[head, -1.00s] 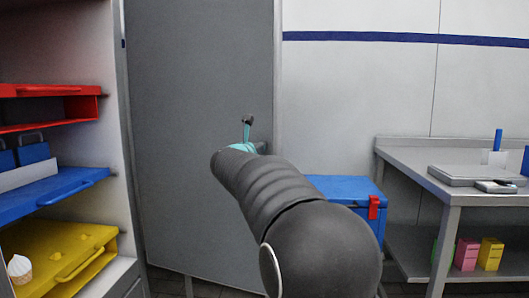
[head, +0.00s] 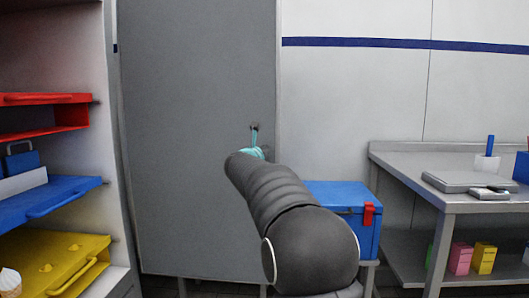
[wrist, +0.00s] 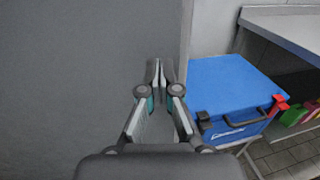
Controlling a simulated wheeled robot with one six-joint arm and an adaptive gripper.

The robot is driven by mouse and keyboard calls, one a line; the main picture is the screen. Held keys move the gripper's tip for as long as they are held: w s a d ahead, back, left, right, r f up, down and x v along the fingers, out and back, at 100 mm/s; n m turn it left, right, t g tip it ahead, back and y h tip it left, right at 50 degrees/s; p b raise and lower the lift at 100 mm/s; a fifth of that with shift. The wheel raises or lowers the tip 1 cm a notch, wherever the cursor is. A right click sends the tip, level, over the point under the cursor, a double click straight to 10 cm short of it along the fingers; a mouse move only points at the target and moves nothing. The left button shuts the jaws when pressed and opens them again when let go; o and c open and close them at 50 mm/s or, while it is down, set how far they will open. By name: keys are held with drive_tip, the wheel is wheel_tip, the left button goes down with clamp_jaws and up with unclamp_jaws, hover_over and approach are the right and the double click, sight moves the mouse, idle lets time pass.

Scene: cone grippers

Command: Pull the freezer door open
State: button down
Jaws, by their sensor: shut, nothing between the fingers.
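The freezer door is a tall plain grey panel (head: 195,140). It stands swung open to the right of the freezer cabinet (head: 108,130), whose shelves show. No handle is visible on the face toward me. My gripper (head: 254,129) is shut and empty, in front of this face near its right edge. In the wrist view my gripper (wrist: 160,70) has its fingertips together over the grey door (wrist: 85,70), just left of its edge. Whether the fingertips touch the door cannot be told.
A blue cooler box (head: 340,198) with a red latch stands right of the door. A steel table (head: 400,160) with a scale (head: 465,182) is farther right. Red (head: 45,98), blue (head: 60,198) and yellow (head: 60,255) shelves are at left.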

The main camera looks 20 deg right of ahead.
drive_tip(key=s+d+b+v, duration=0.15)
drive_tip(key=b+v, duration=0.25)
drive_tip(key=v, duration=0.9)
drive_tip(key=w+a+f+n+t+y, duration=0.2)
drive_tip(key=a+f+n+y, duration=0.65)
drive_tip(key=n, duration=0.95)
drive_tip(key=s+a+f+n+g+y, duration=0.45)
drive_tip(key=s+a+f+n, duration=0.45)
drive_tip(key=n, duration=0.4)
drive_tip(key=s+d+f+n+g, duration=0.2)
drive_tip(key=s+f+n, duration=0.1)
drive_tip(key=s, duration=0.8)
drive_tip(key=s+d+f+n+g+h+p, duration=0.1)
drive_tip(key=s+f+n, duration=0.3)
drive_tip(key=s, duration=0.7)
drive_tip(key=s+d+f+n+g+h+p, duration=0.1)
drive_tip(key=s+d+f+n+g, duration=0.2)
drive_tip(key=s, duration=0.8)
drive_tip(key=shift+s+d+f+n, duration=0.15)
drive_tip(key=shift+s+f+n, duration=0.15)
drive_tip(key=shift+f+n, duration=0.65)
